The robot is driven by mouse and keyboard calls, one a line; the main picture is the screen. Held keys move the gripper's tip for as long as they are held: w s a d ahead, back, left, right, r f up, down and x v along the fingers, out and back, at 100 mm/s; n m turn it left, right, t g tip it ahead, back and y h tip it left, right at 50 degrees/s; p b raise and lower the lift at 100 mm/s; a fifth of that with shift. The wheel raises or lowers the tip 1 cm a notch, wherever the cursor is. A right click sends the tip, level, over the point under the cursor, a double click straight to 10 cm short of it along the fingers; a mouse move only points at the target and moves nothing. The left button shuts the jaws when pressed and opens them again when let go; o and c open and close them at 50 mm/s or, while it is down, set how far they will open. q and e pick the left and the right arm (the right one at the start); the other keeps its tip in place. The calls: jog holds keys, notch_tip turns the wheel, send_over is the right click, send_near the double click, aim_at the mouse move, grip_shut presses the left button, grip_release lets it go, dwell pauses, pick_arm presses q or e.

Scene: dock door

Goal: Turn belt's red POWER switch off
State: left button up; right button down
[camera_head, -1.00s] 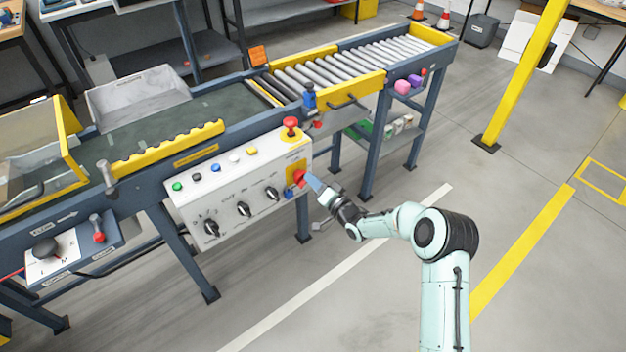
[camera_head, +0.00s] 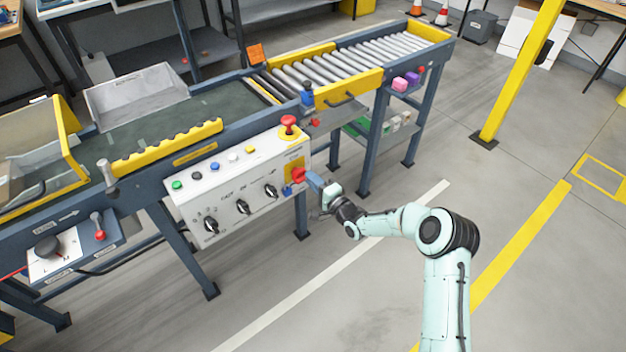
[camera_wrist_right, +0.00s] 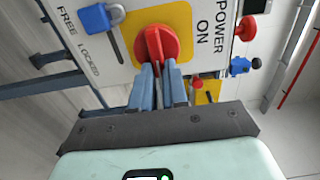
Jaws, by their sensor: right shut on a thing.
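The red POWER switch (camera_head: 299,175) is a rotary knob on a yellow plate (camera_head: 294,164) at the right end of the white control panel (camera_head: 222,205). In the right wrist view the red knob (camera_wrist_right: 156,44) stands beside the printed words POWER and ON. My right gripper (camera_head: 309,180) is at the knob. In the right wrist view its blue fingers (camera_wrist_right: 158,72) are shut on the knob's lower part. The fingertips partly hide the knob. My left gripper is not in view.
A blue padlock (camera_wrist_right: 100,18) hangs left of the knob, near FREE and LOCKED. A red mushroom button (camera_head: 289,122) sits above the switch. Black dials (camera_head: 243,207) and several coloured buttons are on the panel. The floor right of the belt is largely clear.

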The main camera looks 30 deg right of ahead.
jog(key=shift+f, duration=0.1)
dwell(0.3)
jog(key=c, duration=1.1)
grip_release()
jog(key=shift+c, duration=0.2)
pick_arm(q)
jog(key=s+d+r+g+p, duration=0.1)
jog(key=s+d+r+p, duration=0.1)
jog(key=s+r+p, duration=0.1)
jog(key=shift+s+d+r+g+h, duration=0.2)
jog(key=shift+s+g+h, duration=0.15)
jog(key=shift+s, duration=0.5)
pick_arm(e)
jog(key=s+d, duration=0.1)
jog(key=s, duration=1.2)
jog(key=shift+s, duration=0.2)
